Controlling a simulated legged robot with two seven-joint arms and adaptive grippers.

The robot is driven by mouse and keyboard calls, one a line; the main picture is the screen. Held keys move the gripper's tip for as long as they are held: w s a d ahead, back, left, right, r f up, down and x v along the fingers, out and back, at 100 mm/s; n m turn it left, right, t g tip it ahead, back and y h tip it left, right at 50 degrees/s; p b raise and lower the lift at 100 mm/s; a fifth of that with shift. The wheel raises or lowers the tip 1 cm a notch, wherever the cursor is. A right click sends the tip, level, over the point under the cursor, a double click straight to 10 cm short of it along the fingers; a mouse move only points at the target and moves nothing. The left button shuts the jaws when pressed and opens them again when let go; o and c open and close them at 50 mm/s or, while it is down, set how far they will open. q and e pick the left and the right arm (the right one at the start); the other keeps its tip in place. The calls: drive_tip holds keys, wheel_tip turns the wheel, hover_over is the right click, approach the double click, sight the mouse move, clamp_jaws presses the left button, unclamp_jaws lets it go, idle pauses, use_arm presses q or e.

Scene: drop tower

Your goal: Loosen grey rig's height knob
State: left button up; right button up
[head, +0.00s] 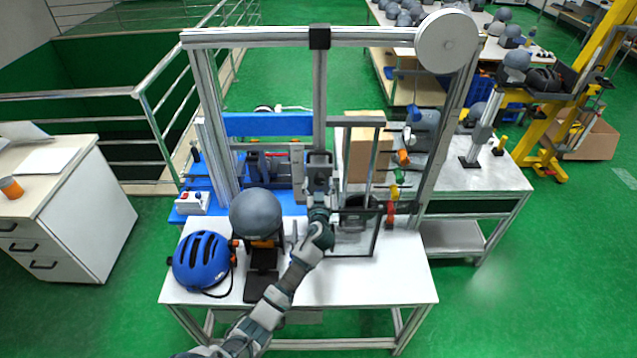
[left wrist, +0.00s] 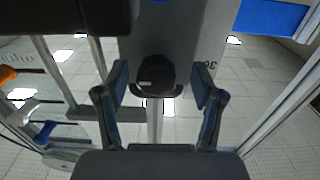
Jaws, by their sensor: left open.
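The grey rig (head: 250,38) is a tall aluminium frame standing at the white bench. Its grey carriage (head: 318,168) sits on the central post. In the left wrist view the height knob (left wrist: 154,73) is a dark round knob on the lower part of a grey plate (left wrist: 185,40). My left gripper (head: 320,216) reaches up to the carriage from the front. In the left wrist view its two fingers (left wrist: 160,84) are open, one on each side of the knob, with visible gaps. The head view does not show the knob clearly behind my gripper. My right gripper is not in view.
A grey headform (head: 255,214) on a black stand and a blue helmet (head: 202,262) are left of my arm. A clear-panelled frame (head: 376,235) stands close right of my gripper. The white bench top (head: 390,280) is clear at front right.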

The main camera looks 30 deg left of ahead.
use_arm(q)
drive_tip(key=shift+w+a, duration=0.15)
drive_tip(key=shift+w, duration=0.15)
drive_tip(key=shift+d, duration=0.25)
drive_tip(key=shift+d+r, duration=0.1)
drive_tip(key=shift+c, duration=1.2)
drive_tip(key=shift+s, duration=0.1)
drive_tip(key=c, duration=0.9)
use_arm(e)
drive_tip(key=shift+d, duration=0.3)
